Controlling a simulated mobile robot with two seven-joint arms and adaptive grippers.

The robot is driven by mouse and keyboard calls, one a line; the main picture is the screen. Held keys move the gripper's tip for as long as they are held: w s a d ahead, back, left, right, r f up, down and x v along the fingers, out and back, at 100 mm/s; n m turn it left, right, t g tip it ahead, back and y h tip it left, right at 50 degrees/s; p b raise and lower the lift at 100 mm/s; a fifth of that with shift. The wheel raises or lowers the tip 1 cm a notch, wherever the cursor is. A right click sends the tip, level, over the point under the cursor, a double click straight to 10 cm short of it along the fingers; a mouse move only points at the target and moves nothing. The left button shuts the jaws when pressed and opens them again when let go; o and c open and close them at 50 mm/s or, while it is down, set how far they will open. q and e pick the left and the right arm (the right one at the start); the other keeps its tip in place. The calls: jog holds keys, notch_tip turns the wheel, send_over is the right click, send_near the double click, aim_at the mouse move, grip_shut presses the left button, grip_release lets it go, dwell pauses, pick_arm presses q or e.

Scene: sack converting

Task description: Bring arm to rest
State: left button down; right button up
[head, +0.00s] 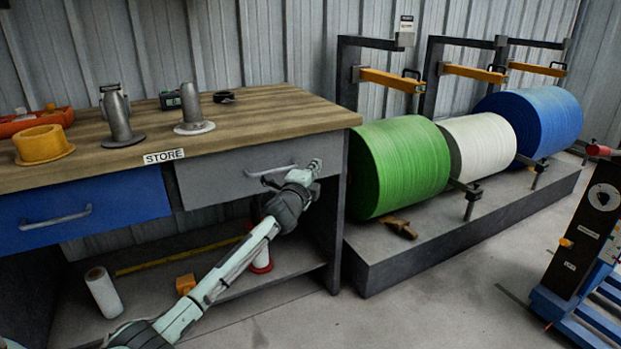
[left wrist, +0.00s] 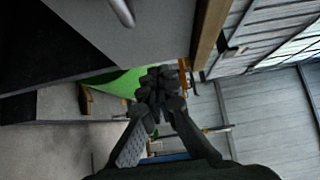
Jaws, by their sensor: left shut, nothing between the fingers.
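My left arm reaches in from the lower left of the head view. My left gripper (head: 314,167) is in front of the right end of the grey drawer (head: 225,178), by the workbench's front right corner. In the left wrist view, the dark fingers of the left gripper (left wrist: 158,84) are together with nothing between them. The grey drawer front and its handle (left wrist: 122,12) show at the top of that view, apart from the fingers. My right gripper is not in view.
The workbench (head: 270,112) holds metal cones and a yellow flanged piece (head: 42,145). A blue drawer (head: 85,212) is at left, and a lower shelf holds a white roll (head: 103,291). Green (head: 400,167), white and blue rolls stand right on a grey plinth (head: 450,235). Floor is clear in front.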

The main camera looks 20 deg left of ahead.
pick_arm(q)
jog(key=s, duration=0.6)
jog(key=shift+s+d+f+p, duration=0.15)
jog(key=shift+s+d+p, duration=0.15)
jog(key=shift+d, duration=0.05)
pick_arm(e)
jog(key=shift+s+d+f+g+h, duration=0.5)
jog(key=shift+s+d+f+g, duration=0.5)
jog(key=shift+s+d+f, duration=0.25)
